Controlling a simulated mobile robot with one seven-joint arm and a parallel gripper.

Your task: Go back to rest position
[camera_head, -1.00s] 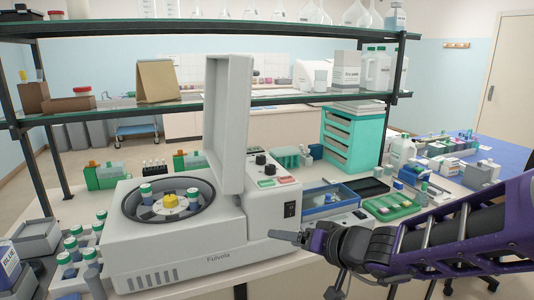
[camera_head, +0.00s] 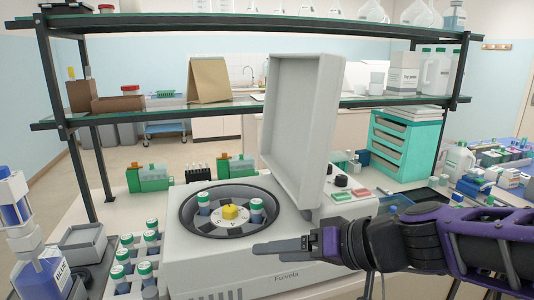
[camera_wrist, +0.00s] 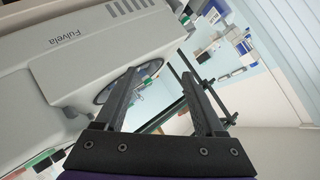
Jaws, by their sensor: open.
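My gripper (camera_head: 283,246) is in front of the centrifuge (camera_head: 200,262), level with its front top edge, with its fingers pointing left. It is open and empty. In the wrist view my gripper (camera_wrist: 160,88) has its two fingers spread apart with nothing between them. The centrifuge lid (camera_head: 298,130) stands raised. Inside, the rotor with a yellow hub (camera_head: 230,212) holds a capped tube (camera_head: 204,203) on the left and another capped tube (camera_head: 257,210) on the right. The arm covers part of the centrifuge's right front.
A rack of green-capped tubes (camera_head: 150,243) and a blue bottle (camera_head: 42,273) stand left of the centrifuge. A two-level glass shelf (camera_head: 220,106) spans behind it. A teal drawer unit (camera_head: 403,145) stands at the back right. Reagents crowd the bench at far right.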

